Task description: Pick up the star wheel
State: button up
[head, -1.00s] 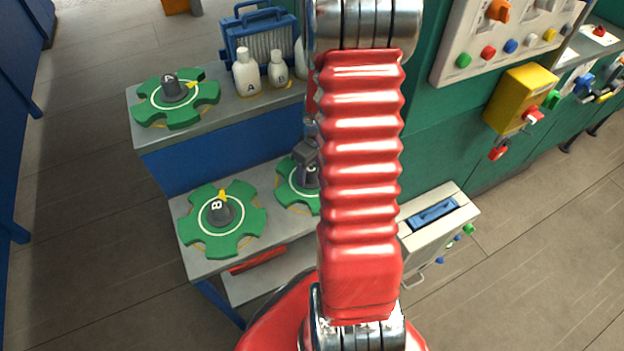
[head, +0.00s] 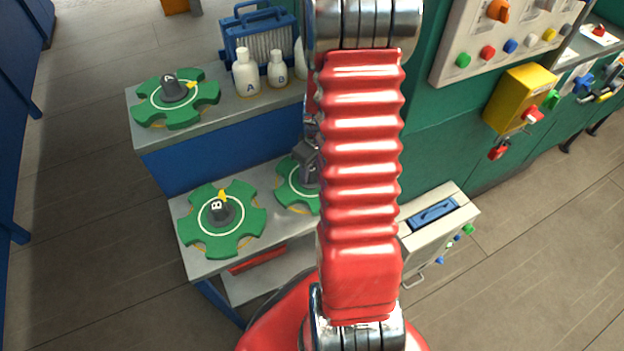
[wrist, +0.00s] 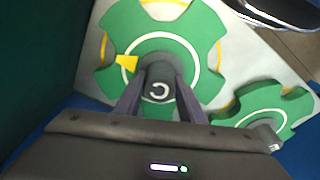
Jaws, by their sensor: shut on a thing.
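Three green star wheels with grey hubs show in the head view. Star wheel A (head: 151,106) lies on the upper grey shelf, and star wheel B (head: 243,229) on the lower one. Star wheel C (head: 292,190) lies beside B, partly hidden by my red arm. In the wrist view star wheel C (wrist: 203,43) fills the upper middle, with a yellow pointer at left. My gripper (wrist: 160,98) is shut on its grey hub, marked C, with one finger on each side. Part of star wheel B (wrist: 262,112) shows at lower right. In the head view my gripper is mostly hidden behind my arm.
White bottles (head: 247,74) and a blue crate (head: 262,40) stand on the upper shelf behind. A grey case with a blue handle (head: 433,214) stands right of my arm.

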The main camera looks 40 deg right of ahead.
jog(key=c, duration=0.5)
jog(key=shift+r, duration=0.15)
notch_tip(320, 180, up, 10)
jog(key=shift+f, duration=0.1)
dwell(0.5)
jog(key=shift+w, duration=0.1)
dwell(0.4)
